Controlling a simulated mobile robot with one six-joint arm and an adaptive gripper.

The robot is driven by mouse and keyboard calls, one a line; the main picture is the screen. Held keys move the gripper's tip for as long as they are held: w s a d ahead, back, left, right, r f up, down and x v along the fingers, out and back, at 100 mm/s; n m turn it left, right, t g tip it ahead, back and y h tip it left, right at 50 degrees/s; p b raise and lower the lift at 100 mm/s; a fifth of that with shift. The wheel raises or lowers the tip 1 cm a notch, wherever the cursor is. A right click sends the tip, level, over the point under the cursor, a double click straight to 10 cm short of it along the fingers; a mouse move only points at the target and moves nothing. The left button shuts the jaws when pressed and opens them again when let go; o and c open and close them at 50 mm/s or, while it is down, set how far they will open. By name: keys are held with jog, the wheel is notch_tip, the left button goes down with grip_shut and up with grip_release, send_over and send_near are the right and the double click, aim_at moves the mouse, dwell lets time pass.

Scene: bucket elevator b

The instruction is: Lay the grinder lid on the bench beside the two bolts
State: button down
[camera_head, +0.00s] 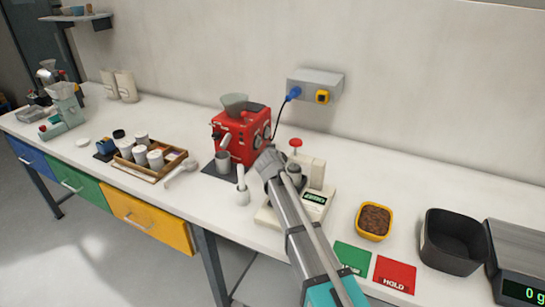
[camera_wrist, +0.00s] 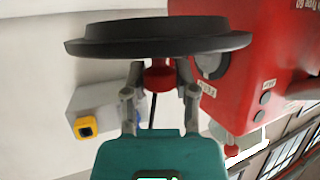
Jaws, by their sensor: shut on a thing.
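The grinder lid (camera_wrist: 158,38) is a dark round disc with a red knob (camera_wrist: 159,76) in the wrist view. My gripper (camera_wrist: 160,70) is shut on that knob, one finger on each side, with the disc beyond the fingertips. The red grinder (camera_head: 238,135) stands on the bench (camera_head: 330,188), with a grey hopper on top. It also shows close on the right of the wrist view (camera_wrist: 255,70), beside the lid. In the head view my arm hides the gripper and most or all of the lid. I cannot make out the two bolts.
A wall box (camera_head: 315,85) carries a blue and a yellow plug. A yellow bowl (camera_head: 374,222), black bin (camera_head: 455,241) and scale (camera_head: 518,255) are at right. A cup tray (camera_head: 150,160) is at left.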

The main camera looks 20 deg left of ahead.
jog(key=shift+f, duration=0.5)
jog(key=w, duration=0.1)
jog(key=w+a, duration=0.1)
jog(key=w, duration=0.1)
jog(key=shift+w+a, duration=0.15)
jog(key=shift+w, duration=0.15)
jog(key=shift+w+f+b, duration=0.2)
jog(key=shift+f+b, duration=0.1)
jog(key=shift+b, duration=0.2)
jog(key=shift+s+f+b, duration=0.1)
jog(key=shift+f+b, duration=0.2)
jog(key=shift+b, duration=0.05)
jog(key=shift+f+b, duration=0.55)
jog(key=shift+s, duration=0.1)
jog(key=shift+c, duration=2)
grip_release()
